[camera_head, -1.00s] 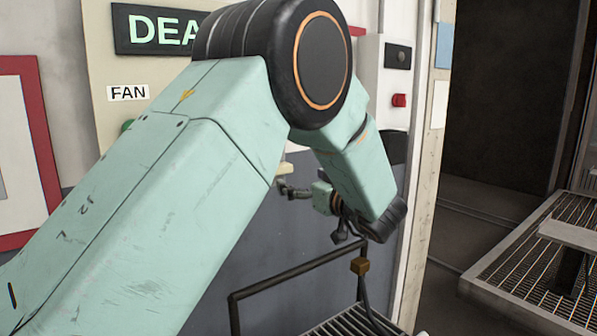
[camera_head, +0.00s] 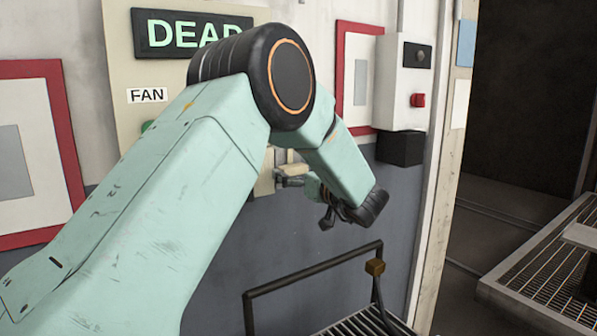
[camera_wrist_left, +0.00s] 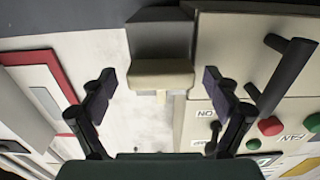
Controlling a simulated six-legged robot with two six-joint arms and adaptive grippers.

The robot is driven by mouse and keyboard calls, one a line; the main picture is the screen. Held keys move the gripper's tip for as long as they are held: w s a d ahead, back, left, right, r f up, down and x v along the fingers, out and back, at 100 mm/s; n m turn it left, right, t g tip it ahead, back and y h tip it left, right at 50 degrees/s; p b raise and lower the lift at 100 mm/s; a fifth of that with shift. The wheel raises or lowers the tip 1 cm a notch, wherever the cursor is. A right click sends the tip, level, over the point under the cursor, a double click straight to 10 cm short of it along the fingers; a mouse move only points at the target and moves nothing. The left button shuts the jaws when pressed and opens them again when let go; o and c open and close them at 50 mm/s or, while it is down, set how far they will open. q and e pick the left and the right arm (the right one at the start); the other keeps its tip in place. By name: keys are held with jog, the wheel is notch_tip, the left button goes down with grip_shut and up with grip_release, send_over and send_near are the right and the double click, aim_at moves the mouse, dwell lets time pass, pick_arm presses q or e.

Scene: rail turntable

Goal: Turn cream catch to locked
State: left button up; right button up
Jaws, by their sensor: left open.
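The cream catch (camera_wrist_left: 160,75) shows in the left wrist view as a pale block with a short stub below it, in front of a grey box (camera_wrist_left: 160,38). My left gripper (camera_wrist_left: 158,82) is open, with one finger on each side of the catch and a clear gap to both. In the head view the left gripper (camera_head: 303,198) is beside the lower right part of the cream panel, partly hidden by my arm. A small cream part shows behind its fingers there; I cannot tell the catch's setting. My right gripper is not in view.
The panel (camera_head: 125,90) carries a lit sign (camera_head: 190,33) and a FAN label (camera_head: 147,95). A dark bar handle (camera_wrist_left: 285,72) and red and green buttons stand near the right finger in the wrist view. A black rail (camera_head: 315,268) stands below the arm.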

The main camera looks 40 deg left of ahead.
pick_arm(q)
jog(key=shift+s+a, duration=0.3)
jog(key=shift+w+d, duration=0.4)
jog(key=shift+w, duration=0.1)
jog(key=c, duration=0.6)
jog(key=shift+s+a, duration=0.15)
jog(key=shift+s, duration=0.2)
jog(key=shift+c, duration=2.1)
jog(key=shift+w, duration=0.15)
jog(key=shift+c, duration=0.7)
